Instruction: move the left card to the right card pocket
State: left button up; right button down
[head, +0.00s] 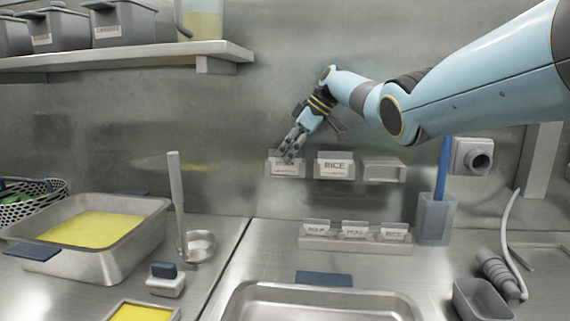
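A row of three card pockets is fixed to the steel back wall. The left card (282,169) is in the left pocket, its print too small to read and its top partly covered by my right gripper. A card marked RICE (334,166) stands in the middle pocket. The right card pocket (382,172) shows no card. My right gripper (288,156) reaches down from the upper right, with its fingertips at the top edge of the left card. I cannot tell whether the fingers are closed on it. My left gripper is out of view.
Below the pockets, a rack (358,240) holds several labelled cards on the counter. A blue-handled tool stands in a grey holder (435,218) to the right. A wall outlet (472,156) juts out nearby. A ladle (198,243) and a yellow-filled pan (120,262) are at left.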

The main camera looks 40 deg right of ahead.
jog(key=shift+r+p, duration=0.3)
jog(key=shift+r+p, duration=2.25)
jog(key=shift+r, duration=0.8)
jog(key=shift+a+f, duration=0.1)
